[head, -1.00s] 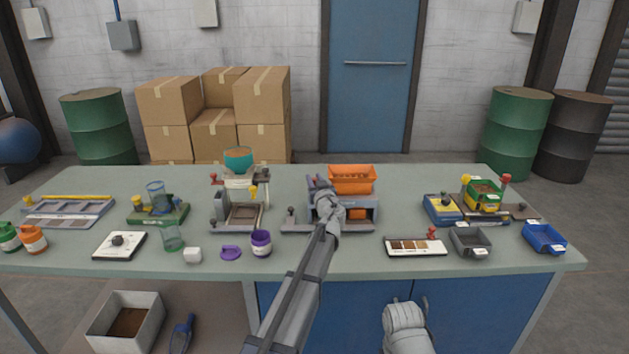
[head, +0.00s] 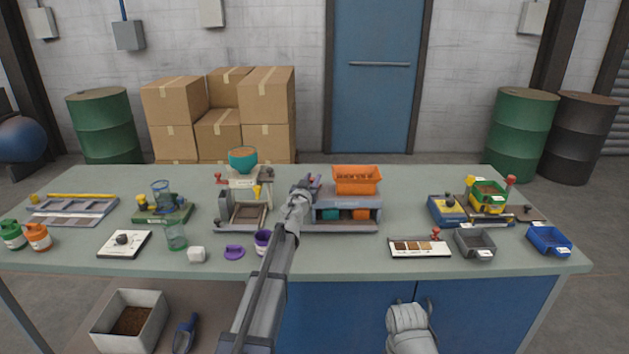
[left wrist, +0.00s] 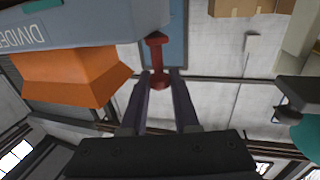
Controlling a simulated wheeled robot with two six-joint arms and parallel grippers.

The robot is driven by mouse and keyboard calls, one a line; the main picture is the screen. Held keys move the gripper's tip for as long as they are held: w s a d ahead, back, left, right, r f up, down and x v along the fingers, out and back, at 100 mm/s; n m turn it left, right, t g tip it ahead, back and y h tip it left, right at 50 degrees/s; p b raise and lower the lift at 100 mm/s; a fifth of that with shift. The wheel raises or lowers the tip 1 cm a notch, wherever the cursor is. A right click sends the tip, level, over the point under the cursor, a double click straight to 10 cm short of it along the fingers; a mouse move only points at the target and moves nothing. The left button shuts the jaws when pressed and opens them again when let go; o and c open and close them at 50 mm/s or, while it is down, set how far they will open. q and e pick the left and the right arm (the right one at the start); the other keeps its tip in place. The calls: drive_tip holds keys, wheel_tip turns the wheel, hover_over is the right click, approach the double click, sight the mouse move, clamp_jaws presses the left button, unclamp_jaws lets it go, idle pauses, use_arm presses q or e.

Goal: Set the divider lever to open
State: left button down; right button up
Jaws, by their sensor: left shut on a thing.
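The divider (head: 345,202) is a grey machine with an orange hopper (head: 356,180) on top and two front openings, one showing teal and one orange. It stands at the middle back of the bench. In the left wrist view, its grey body marked DIVIDER (left wrist: 90,28) and the orange hopper (left wrist: 70,78) lie to the left. A red lever (left wrist: 155,42) with a rounded end reaches between my left fingertips. My left gripper (head: 312,181) is at the divider's left side, shut on this lever; it also shows in the left wrist view (left wrist: 160,76). In the head view my gripper hides the lever.
Left of my arm stands a filler with a teal bowl (head: 242,159). A purple cup (head: 262,240) is partly behind my arm. A sample card (head: 419,247) and a grey tray (head: 474,243) lie front right.

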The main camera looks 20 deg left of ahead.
use_arm(q)
drive_tip(key=shift+w+a+m+g+h, duration=0.15)
drive_tip(key=shift+a+m+g+h, duration=0.15)
drive_tip(key=shift+m+h, duration=0.75)
drive_tip(key=shift+w+a+m+g+h, duration=0.2)
drive_tip(key=shift+a+m+h, duration=0.3)
drive_tip(key=shift+h, duration=1)
drive_tip(key=shift+w+a+m+g+h, duration=0.15)
drive_tip(key=shift+m+g+h, duration=0.05)
drive_tip(key=shift+m+h, duration=0.9)
drive_tip(key=shift+h, duration=0.35)
drive_tip(key=c, duration=0.7)
unclamp_jaws()
drive_tip(key=shift+o, duration=0.2)
drive_tip(key=shift+s, duration=0.1)
drive_tip(key=v, duration=0.7)
drive_tip(key=shift+s+a, duration=0.2)
drive_tip(key=shift+s, duration=0.1)
